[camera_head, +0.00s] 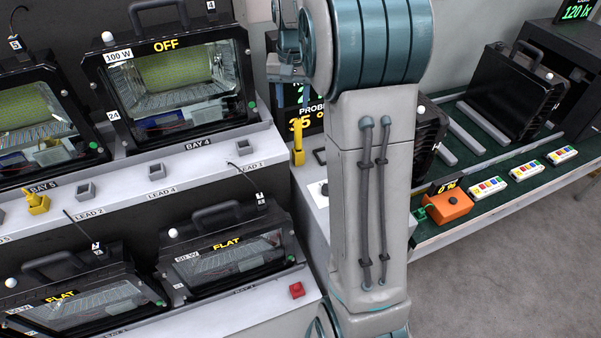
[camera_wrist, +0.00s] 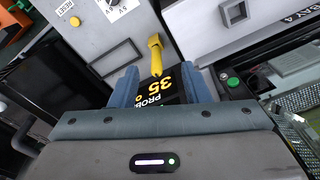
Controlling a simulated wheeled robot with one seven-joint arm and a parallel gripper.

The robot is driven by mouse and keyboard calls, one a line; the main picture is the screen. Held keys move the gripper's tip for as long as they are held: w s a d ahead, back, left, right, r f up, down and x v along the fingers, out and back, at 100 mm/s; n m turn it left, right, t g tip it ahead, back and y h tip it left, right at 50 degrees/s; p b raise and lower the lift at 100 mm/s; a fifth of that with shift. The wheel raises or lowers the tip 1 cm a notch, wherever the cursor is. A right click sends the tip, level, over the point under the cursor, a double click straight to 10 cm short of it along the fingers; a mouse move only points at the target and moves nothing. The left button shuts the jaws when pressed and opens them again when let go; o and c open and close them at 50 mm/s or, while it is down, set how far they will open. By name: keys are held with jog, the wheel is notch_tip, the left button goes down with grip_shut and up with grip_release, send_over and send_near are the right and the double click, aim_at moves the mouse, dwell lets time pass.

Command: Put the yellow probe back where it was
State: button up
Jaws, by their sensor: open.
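The yellow probe (camera_head: 297,145) stands upright at the right end of the upper shelf, beside the dark display marked PROBE (camera_head: 305,118). In the wrist view the yellow probe (camera_wrist: 155,53) shows just beyond and between my fingertips, with the display (camera_wrist: 155,92) nearer. My gripper (camera_wrist: 158,76) is open and its jaws appear empty; I cannot tell whether a finger touches the probe. Another yellow piece (camera_head: 38,203) sits on the shelf below BAY 5.
Grey sockets (camera_head: 157,171) line the shelf beside the lit OFF housing (camera_head: 175,75). Two FLAT housings (camera_head: 228,252) stand below. An orange box (camera_head: 448,207) and dark housing (camera_head: 510,92) are on the right bench.

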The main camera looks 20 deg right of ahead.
jog(key=s+a+n+t, duration=0.1)
jog(key=s+a, duration=0.3)
jog(key=s, duration=0.9)
jog(key=s+a+n+t, duration=0.2)
jog(key=s+a+n, duration=0.1)
jog(key=s, duration=1)
jog(key=shift+s+a+r+n, duration=0.2)
jog(key=shift+a+n, duration=0.2)
jog(key=shift+a, duration=0.45)
